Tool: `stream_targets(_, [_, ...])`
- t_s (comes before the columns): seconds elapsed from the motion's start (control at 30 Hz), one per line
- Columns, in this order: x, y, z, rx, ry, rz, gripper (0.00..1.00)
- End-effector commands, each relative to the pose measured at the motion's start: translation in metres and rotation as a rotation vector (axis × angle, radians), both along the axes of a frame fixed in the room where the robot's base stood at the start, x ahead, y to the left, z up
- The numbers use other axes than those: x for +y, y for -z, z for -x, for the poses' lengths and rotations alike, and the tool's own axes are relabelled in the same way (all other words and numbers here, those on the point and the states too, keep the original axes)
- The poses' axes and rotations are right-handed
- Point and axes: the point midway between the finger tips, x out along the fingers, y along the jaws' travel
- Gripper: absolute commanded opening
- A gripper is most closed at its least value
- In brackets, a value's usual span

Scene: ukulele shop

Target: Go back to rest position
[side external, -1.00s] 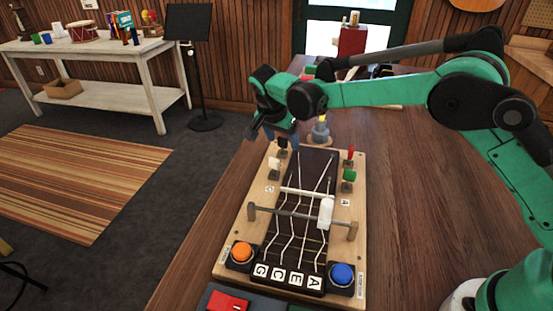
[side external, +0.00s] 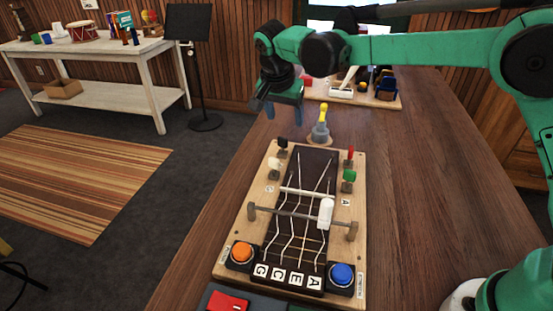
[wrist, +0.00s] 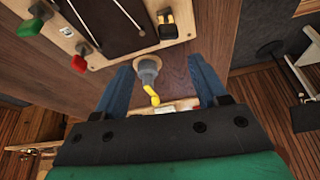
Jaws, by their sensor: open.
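My gripper (side external: 284,108) is raised above the far end of the workbench, beyond the string board (side external: 358,215). Its two blue fingers point down and are apart, with nothing between them that I can see held. In the wrist view my gripper (wrist: 160,78) is open, and a grey stand with a yellow top (wrist: 149,70) shows below, between the fingers in the picture. The same stand (side external: 320,130) is upright on the bench in the side view, to the right of my fingers and apart from them.
The board carries strings, a cross bar with a white handle (side external: 325,213), coloured pegs, an orange button (side external: 242,252) and a blue button (side external: 342,274). A tool tray (side external: 360,98) lies at the back. The bench right of the board is clear. A music stand (side external: 190,25) stands left.

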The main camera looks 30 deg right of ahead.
Motion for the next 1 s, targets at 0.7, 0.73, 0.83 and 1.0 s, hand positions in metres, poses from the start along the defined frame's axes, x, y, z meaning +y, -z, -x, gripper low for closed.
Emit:
stream_targets(0.7, [-0.05,-0.033,0.175,-0.185,-0.835,0.068,0.66])
stream_targets(0.73, [-0.051,-0.031,0.179,-0.194,-0.856,0.079,0.66])
stream_targets(0.83, [-0.051,-0.023,0.189,-0.214,-0.909,0.106,0.66])
stream_targets(1.0, [-0.052,-0.018,0.195,-0.226,-0.94,0.125,0.66])
